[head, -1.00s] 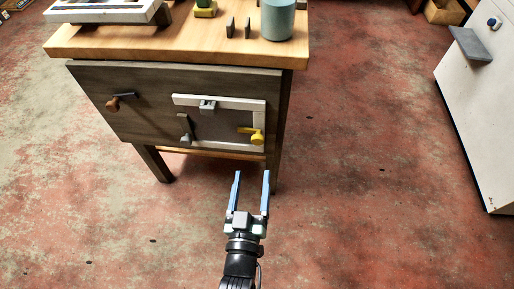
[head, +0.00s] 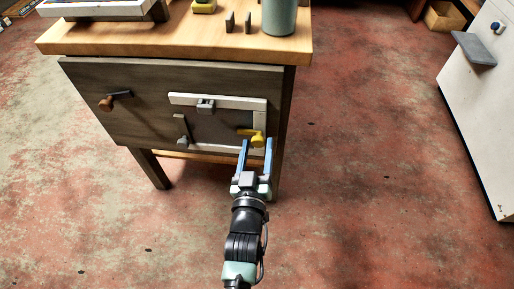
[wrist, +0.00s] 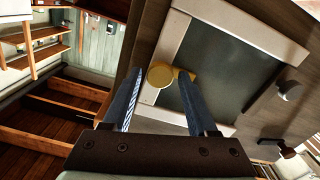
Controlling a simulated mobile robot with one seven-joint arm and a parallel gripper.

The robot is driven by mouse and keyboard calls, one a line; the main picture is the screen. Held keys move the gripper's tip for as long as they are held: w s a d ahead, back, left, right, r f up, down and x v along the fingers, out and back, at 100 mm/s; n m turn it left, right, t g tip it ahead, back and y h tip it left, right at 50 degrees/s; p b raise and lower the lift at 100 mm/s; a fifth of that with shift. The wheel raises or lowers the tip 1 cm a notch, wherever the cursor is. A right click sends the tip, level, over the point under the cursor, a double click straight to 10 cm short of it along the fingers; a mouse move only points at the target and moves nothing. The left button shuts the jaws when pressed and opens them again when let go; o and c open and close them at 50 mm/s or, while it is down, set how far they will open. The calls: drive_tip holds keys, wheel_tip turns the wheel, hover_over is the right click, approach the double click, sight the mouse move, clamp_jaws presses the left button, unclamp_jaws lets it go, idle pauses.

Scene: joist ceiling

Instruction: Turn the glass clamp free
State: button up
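A dark pane (head: 217,125) sits in a white frame (head: 225,99) on the front of the grey wooden cabinet. A yellow clamp (head: 257,139) is at the frame's lower right, its arm pointing left across the pane's edge. Grey clamps sit at the frame's top (head: 205,106) and left side (head: 181,131). My gripper (head: 256,147) is open, its blue fingers pointing at the yellow clamp. In the wrist view the yellow clamp's round knob (wrist: 160,75) shows between the fingertips, and its arm is partly behind the right finger. I cannot tell whether the fingers touch it.
A brown knob (head: 106,104) with a dark arm is on the cabinet front at left. The wooden top (head: 180,40) overhangs the panel and holds a grey-green cup (head: 279,15). A white cabinet (head: 483,100) stands far right, with open floor between.

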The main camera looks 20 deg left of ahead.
clamp_jaws()
drive_tip(key=m+p, duration=0.1)
drive_tip(key=m, duration=0.2)
drive_tip(key=shift+m, duration=0.3)
drive_tip(key=m, duration=0.4)
drive_tip(key=shift+m, duration=0.3)
drive_tip(key=m+b, duration=0.1)
drive_tip(key=m, duration=0.4)
drive_tip(key=shift+f, duration=0.1)
drive_tip(key=shift+d+m+b, duration=0.1)
drive_tip(key=shift+m+b, duration=0.3)
drive_tip(key=shift+m, duration=2)
